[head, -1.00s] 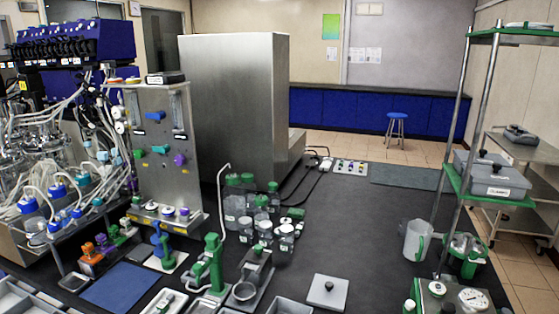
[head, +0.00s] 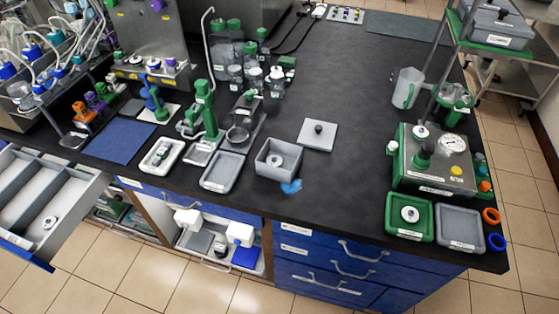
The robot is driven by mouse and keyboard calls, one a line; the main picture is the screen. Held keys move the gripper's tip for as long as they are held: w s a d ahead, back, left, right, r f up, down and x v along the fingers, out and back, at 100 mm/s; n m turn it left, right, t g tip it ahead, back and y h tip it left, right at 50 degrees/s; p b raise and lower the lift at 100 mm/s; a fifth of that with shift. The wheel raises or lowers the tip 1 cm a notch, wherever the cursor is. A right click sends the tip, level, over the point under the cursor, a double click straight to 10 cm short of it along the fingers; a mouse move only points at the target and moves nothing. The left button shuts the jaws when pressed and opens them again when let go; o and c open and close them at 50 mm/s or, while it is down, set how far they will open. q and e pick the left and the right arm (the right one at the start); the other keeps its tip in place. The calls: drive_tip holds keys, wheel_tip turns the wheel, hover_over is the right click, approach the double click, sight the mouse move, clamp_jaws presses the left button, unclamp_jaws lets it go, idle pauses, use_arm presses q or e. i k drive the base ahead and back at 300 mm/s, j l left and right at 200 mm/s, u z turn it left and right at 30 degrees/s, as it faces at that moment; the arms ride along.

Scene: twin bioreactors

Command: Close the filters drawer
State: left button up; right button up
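A drawer (head: 62,186) stands pulled out at the lower left. It is grey inside, split by dividers into long compartments, and has a blue front (head: 30,256) seen from above. A small white round piece (head: 49,222) lies in one compartment. I cannot read a label naming it as the filters drawer. The left edge of the picture cuts off part of it. Neither of my grippers is in view.
Blue drawers (head: 345,270) under the right part of the black bench (head: 345,205) are shut. An open cabinet bay (head: 215,243) holds white containers. A grey box (head: 278,158) and a trays row stand near the bench's front edge. Tiled floor (head: 130,275) in front is clear.

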sight(36, 186)
drive_tip(key=u, duration=1.9)
drive_tip(key=j, duration=0.3)
drive_tip(key=i+j, duration=0.15)
drive_tip(key=j, duration=0.1)
